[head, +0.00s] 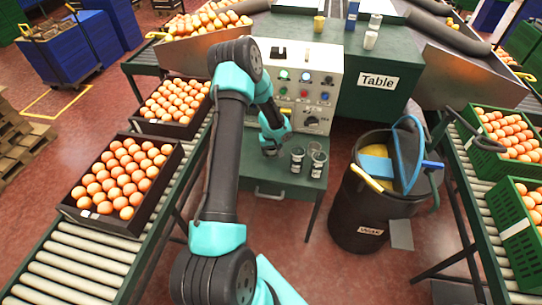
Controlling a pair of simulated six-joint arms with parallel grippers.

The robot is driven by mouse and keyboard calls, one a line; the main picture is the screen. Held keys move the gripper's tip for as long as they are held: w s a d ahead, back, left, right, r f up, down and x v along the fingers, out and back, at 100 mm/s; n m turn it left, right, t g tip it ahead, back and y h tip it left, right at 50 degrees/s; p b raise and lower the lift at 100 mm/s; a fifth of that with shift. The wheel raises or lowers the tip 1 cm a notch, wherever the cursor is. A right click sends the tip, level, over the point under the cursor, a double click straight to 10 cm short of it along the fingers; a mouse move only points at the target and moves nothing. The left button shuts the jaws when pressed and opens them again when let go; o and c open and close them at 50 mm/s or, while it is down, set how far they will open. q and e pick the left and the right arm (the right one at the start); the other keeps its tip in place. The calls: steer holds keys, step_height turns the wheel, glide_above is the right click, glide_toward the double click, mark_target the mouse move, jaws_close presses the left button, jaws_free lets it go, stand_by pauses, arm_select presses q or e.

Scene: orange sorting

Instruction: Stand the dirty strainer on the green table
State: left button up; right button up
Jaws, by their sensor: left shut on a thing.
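The green table (350,105), labelled "Table", stands at the back, right of the control panel. My left gripper (271,150) points down just in front of the panel, over the low green stand (255,170). It is shut on a small dark thing, mostly hidden by the fingers, and I cannot tell whether this is the dirty strainer. Small dark-and-clear cup-like vessels (297,160) stand close to its right, apart from the gripper. I cannot make out which, if any, is a strainer. My right gripper is not in view.
The control panel (325,62) stands behind the gripper. A yellow cup (319,24) and a white bottle (371,38) stand at the back. A black waste bin (355,210) holding blue and yellow items is at right. Crates of oranges (72,208) line the left conveyor.

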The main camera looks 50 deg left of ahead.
mark_target(271, 155)
arm_select(q)
steer(key=shift+s+f, duration=0.1)
steer(key=shift+f, duration=1.5)
steer(key=o, duration=1)
steer(key=shift+f, duration=0.15)
steer(key=shift+c, duration=0.2)
step_height(271, 155, up, 12)
steer(key=shift+d, duration=0.1)
